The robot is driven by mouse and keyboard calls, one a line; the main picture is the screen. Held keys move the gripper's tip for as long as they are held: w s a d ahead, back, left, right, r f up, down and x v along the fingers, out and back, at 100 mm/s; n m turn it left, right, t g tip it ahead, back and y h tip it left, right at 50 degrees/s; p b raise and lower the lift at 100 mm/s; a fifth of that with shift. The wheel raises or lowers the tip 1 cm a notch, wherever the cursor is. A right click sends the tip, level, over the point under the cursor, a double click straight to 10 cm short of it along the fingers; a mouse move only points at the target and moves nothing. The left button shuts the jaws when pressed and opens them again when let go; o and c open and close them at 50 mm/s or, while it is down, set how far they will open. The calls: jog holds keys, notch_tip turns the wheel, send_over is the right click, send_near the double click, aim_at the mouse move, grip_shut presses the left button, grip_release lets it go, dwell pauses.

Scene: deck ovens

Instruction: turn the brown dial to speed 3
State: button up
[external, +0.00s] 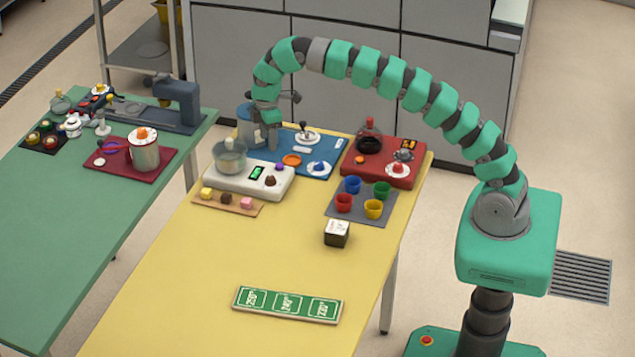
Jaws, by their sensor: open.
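The brown dial (270,181) is a small knob on the front right of a white appliance (233,184) on the yellow table. The digits and any speed marks around the dial are too small to read. My gripper (266,147) points down behind the appliance, near the left part of the blue mat. It is open, apart from the brown dial, with nothing visible held in it.
A clear pot (230,156) stands on the white appliance. The blue mat (322,146) holds a white dial and other parts. A red appliance (383,165) and coloured cups (374,208) are to the right. A wooden strip with coloured blocks (227,202) lies in front.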

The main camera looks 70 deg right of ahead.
aim_at(273, 177)
jog(key=shift+r, duration=0.1)
dwell(0.3)
jog(key=shift+d+m+b, duration=0.15)
jog(key=shift+m+b, duration=0.25)
jog(key=shift+b, duration=0.45)
notch_tip(273, 177, down, 14)
jog(key=shift+s+r, duration=0.1)
